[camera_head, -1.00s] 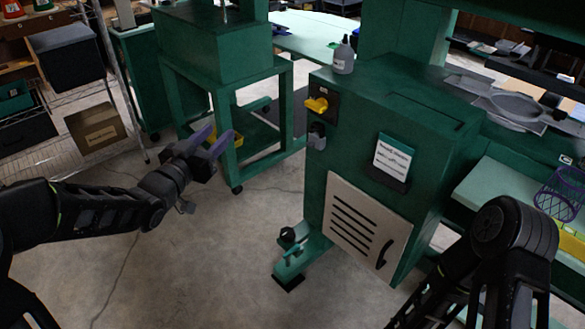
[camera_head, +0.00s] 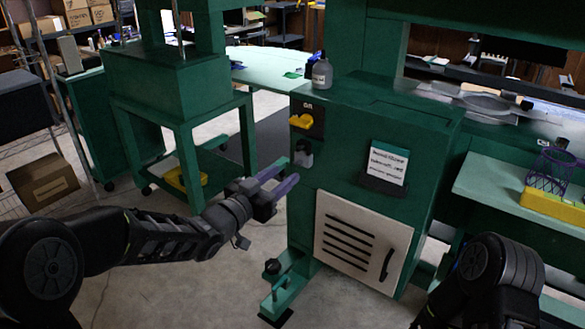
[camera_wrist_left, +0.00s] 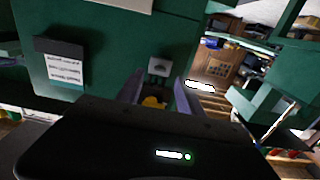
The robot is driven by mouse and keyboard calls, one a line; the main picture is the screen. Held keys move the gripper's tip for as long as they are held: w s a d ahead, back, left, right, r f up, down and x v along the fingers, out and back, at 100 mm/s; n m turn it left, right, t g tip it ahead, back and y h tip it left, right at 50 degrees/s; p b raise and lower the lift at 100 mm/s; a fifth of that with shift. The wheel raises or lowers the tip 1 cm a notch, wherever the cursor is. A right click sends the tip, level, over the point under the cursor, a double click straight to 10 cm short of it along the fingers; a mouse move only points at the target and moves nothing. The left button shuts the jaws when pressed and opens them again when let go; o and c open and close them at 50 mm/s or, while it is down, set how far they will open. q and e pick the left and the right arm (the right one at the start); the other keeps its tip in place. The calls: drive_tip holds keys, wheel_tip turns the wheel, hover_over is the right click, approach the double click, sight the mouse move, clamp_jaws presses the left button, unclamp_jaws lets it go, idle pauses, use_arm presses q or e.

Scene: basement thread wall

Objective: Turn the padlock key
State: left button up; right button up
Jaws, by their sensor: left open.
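The small grey padlock (camera_head: 303,153) hangs on the front of the green cabinet (camera_head: 340,150), below a yellow handle (camera_head: 301,121). A key cannot be made out. In the left wrist view, which is turned over, the padlock (camera_wrist_left: 159,66) shows just beyond the fingers and the yellow handle (camera_wrist_left: 153,102) shows between them. My left gripper (camera_head: 288,171) is open and empty, its purple fingers pointing at the cabinet just below and left of the padlock in the head view. Contact cannot be told. My right arm shows at lower right; its gripper is out of frame.
A grey bottle (camera_head: 322,74) stands on the cabinet top. A sign (camera_head: 387,165) and a pale vented door (camera_head: 362,240) are on its front. A green foot (camera_head: 285,285) juts out at floor level. A green stand (camera_head: 180,100) is left of the cabinet.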

sight(298, 163)
use_arm(q)
drive_tip(key=x, duration=0.5)
drive_tip(key=shift+w, duration=0.1)
clamp_jaws()
idle(0.3)
